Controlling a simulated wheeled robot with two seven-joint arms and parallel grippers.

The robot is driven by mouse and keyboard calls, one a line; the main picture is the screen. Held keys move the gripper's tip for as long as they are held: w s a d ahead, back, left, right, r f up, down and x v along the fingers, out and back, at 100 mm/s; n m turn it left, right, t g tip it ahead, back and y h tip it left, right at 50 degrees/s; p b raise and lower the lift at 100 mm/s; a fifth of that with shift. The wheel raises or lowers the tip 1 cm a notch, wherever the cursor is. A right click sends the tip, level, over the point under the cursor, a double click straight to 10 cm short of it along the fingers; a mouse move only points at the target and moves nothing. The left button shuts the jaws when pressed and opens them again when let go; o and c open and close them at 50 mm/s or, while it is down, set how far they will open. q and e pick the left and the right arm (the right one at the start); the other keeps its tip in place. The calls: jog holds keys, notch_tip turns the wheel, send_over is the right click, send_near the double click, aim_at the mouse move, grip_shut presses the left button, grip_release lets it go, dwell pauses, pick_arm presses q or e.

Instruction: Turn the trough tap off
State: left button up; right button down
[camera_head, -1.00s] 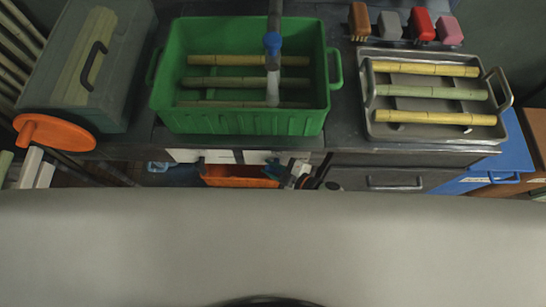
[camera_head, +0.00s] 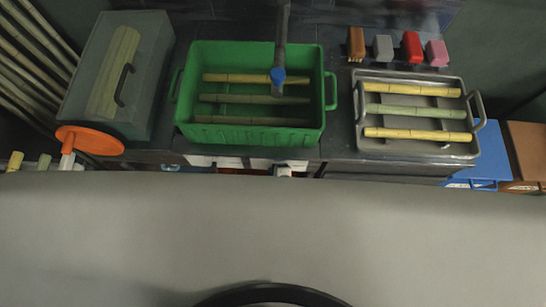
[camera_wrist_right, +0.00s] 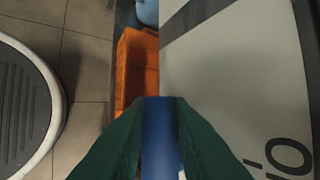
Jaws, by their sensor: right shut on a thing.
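The green trough (camera_head: 250,135) stands on the dark counter in the head view, with several lengths of cane inside. The tap's grey pipe (camera_head: 282,40) reaches over it, with a blue knob (camera_head: 278,75) at its end. No stream shows below the knob. My right gripper (camera_head: 284,170) shows only as a small pale part below the counter's front edge, apart from the knob. In the right wrist view its dark green fingers (camera_wrist_right: 160,135) are shut on a dark blue bar-like thing (camera_wrist_right: 160,140) that I cannot identify. I cannot make out my left gripper.
A grey tray (camera_head: 415,147) with 3 canes stands right of the trough, several small coloured blocks (camera_head: 411,48) behind it. A grey box (camera_head: 140,60) with an orange disc (camera_head: 95,142) stands left. An orange crate (camera_wrist_right: 135,65) shows in the right wrist view.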

jog(key=shift+d+f, duration=0.1)
dwell(0.4)
jog(key=c, duration=1.6)
grip_release()
jog(key=shift+s+r, duration=0.1)
jog(key=shift+r, duration=0.2)
jog(key=p+v, duration=0.3)
jog(key=v, duration=0.8)
jog(key=shift+r, duration=0.2)
jog(key=shift+f, duration=0.1)
